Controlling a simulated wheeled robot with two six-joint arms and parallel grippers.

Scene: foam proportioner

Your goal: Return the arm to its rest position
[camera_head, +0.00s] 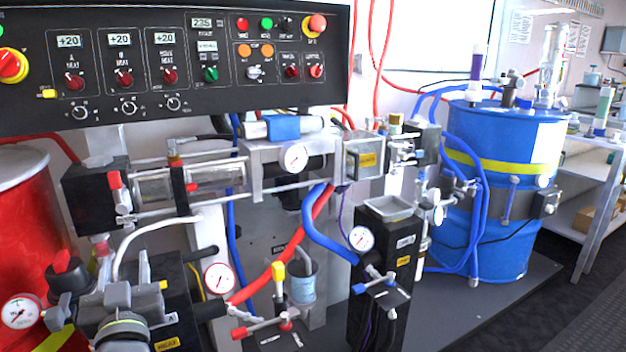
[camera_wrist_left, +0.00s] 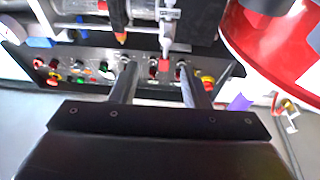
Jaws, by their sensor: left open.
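That view is upside down. Beyond the fingers it shows the black control panel (camera_wrist_left: 100,82) with its knobs, and there is a visible gap between the fingers. My right gripper is in neither view.
The control panel (camera_head: 210,75) spans the upper left. A red drum (camera_head: 30,200) stands at the left, near my left gripper. Pump cylinders, gauges and hoses fill the middle. A blue drum (camera_head: 500,240) stands at the right, with a shelf (camera_head: 590,160) behind it.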

